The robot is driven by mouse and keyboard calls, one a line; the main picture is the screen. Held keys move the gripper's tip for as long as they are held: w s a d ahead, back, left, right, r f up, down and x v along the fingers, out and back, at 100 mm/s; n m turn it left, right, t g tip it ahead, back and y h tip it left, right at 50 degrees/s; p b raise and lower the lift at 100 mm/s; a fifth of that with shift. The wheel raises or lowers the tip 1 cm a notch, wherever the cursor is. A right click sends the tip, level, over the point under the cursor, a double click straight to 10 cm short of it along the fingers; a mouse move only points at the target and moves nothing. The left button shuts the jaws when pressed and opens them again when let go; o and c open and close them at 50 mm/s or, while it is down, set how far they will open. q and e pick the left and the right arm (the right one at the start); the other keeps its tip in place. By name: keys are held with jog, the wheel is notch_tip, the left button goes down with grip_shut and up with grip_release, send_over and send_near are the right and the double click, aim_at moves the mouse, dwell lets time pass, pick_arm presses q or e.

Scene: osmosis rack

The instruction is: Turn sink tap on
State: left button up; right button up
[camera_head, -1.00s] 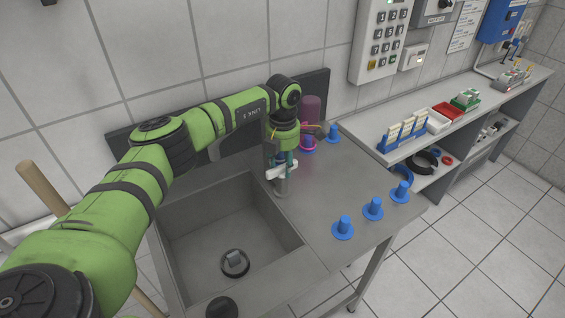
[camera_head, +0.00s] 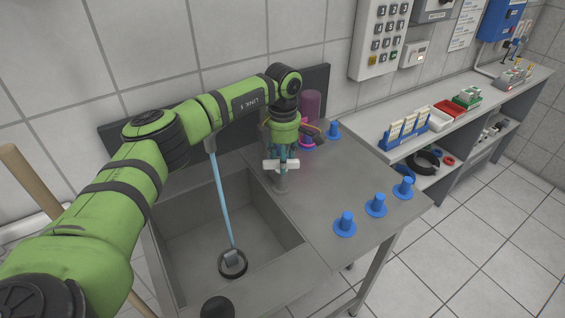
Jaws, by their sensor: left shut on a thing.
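The sink (camera_head: 180,205) is a grey metal basin in the worktop. The tap (camera_head: 281,184) stands at its right rear edge, with a white lever (camera_head: 290,165) on top, about level across the picture. My left gripper (camera_head: 282,157) points down over the tap and is shut on the lever; its fingers are small and partly hidden. A blue stream of water (camera_head: 220,197) runs down from behind my left arm to the round drain (camera_head: 232,264). My right gripper is out of view.
Several blue pegs (camera_head: 345,225) stand on the worktop (camera_head: 330,185) to the right. A purple cylinder (camera_head: 310,104) stands behind the gripper. A shelf bench (camera_head: 440,140) with racks and trays is further right. A wooden handle (camera_head: 35,185) leans at the left.

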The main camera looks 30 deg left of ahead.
pick_arm(q)
jog(key=shift+w+a+r+m+b, duration=0.1)
jog(key=shift+w+r+m+b, duration=0.15)
jog(key=shift+m, duration=0.55)
jog(key=o, duration=0.9)
jog(key=shift+f, duration=0.15)
jog(key=shift+s, duration=0.1)
notch_tip(320, 180, up, 12)
